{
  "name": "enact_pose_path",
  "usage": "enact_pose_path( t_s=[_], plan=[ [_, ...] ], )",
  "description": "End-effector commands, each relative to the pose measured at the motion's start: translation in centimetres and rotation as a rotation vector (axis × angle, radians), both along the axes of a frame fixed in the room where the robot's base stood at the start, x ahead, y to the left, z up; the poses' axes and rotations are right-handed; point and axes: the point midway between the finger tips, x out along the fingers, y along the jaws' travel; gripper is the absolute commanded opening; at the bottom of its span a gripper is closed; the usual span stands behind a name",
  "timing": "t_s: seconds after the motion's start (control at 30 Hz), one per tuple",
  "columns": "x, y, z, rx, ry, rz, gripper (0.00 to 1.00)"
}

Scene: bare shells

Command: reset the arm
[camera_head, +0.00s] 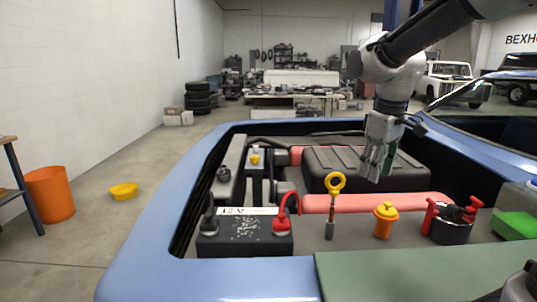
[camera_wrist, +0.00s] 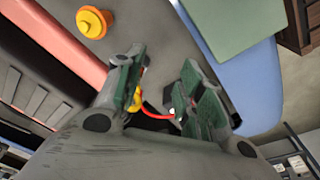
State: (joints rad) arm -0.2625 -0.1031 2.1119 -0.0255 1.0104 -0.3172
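My gripper (camera_head: 378,162) hangs from my arm at the upper right of the head view, above the engine bay of a blue car (camera_head: 190,190). It points down over the dark engine cover (camera_head: 340,160). In the wrist view my gripper's green-padded fingers (camera_wrist: 163,88) stand apart with a gap between them. I see nothing held. Beyond the gap, a bit of yellow and a red cable (camera_wrist: 158,116) show, partly hidden by the fingers.
Below stand a battery (camera_head: 245,232), a yellow-ringed dipstick (camera_head: 335,183), an orange-yellow cap (camera_head: 385,218) and a dark reservoir with red parts (camera_head: 452,226). A green panel (camera_head: 420,272) lies at the front.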

Motion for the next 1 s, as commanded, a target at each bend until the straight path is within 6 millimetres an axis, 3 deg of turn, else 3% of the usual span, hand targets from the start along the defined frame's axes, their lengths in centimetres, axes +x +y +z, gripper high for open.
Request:
enact_pose_path(
  t_s=[0.2, 0.3, 0.4, 0.63, 1.0],
  plan=[
    [-10.7, -5.4, -0.6, 0.074, -0.056, -0.390, 0.38],
    [-14.8, -7.2, -1.2, 0.101, -0.100, -0.487, 0.38],
    [-17.5, -8.4, -1.4, 0.117, -0.147, -0.527, 0.38],
    [-19.0, -9.6, 0.1, 0.140, -0.242, -0.577, 0.38],
    [-19.0, -9.7, 0.1, 0.138, -0.240, -0.581, 0.38]
  ],
)
